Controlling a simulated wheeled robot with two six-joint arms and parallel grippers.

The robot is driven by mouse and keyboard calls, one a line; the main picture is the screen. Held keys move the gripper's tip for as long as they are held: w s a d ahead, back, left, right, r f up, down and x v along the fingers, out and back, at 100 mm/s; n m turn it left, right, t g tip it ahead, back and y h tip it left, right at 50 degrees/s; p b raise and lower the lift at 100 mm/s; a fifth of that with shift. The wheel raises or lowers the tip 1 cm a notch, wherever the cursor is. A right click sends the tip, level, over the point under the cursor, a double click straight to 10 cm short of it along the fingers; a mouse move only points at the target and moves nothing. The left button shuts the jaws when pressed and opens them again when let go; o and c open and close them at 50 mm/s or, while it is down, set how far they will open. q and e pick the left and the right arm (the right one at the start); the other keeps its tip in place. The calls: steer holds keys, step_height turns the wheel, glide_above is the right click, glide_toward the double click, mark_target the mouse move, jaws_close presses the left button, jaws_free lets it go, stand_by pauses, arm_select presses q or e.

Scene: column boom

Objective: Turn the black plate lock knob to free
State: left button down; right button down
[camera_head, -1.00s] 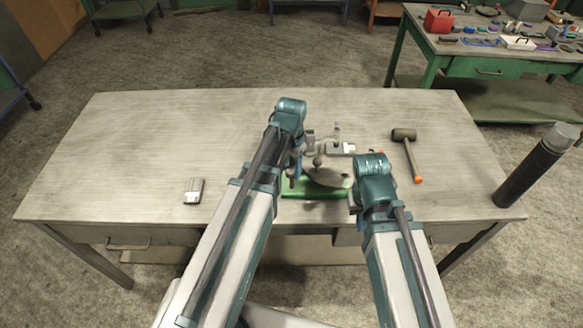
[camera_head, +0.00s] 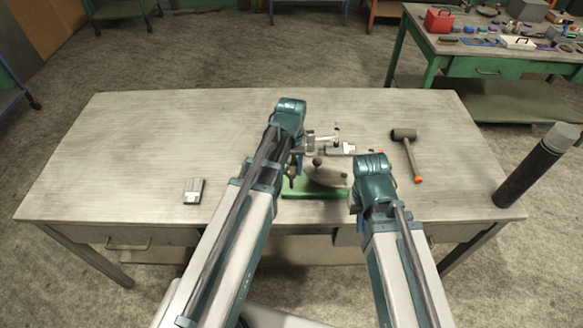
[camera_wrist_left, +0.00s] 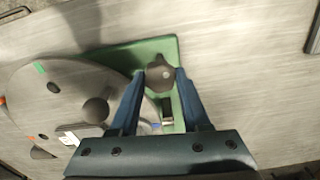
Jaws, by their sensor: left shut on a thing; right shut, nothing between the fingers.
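The black plate lock knob (camera_wrist_left: 159,74), dark and lobed, sits on a corner of the green base (camera_wrist_left: 122,55) in the left wrist view. My left gripper (camera_wrist_left: 160,78) is shut on it, one blue finger on each side. A round grey plate (camera_wrist_left: 55,80) with a dark ball knob (camera_wrist_left: 96,110) lies beside it. In the head view, my left gripper (camera_head: 292,178) reaches down at the left end of the green base (camera_head: 315,194) and hides the lock knob. My right gripper is shut and empty by the base's right end, its fingertips mostly hidden behind its wrist.
A mallet (camera_head: 407,150) lies to the right on the table. A dark cylinder (camera_head: 535,165) stands at the right edge. A small grey block (camera_head: 194,191) lies to the left. The left part of the tabletop (camera_head: 150,140) is mostly clear.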

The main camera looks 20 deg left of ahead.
arm_select(q)
steer(key=n, duration=0.5)
steer(key=shift+n, duration=2.4)
steer(key=shift+c, duration=1.8)
jaws_free()
steer(key=shift+r, duration=0.15)
step_height(320, 180, up, 14)
steer(key=p, duration=1.3)
steer(key=shift+f+p, duration=0.25)
steer(key=shift+p, duration=0.15)
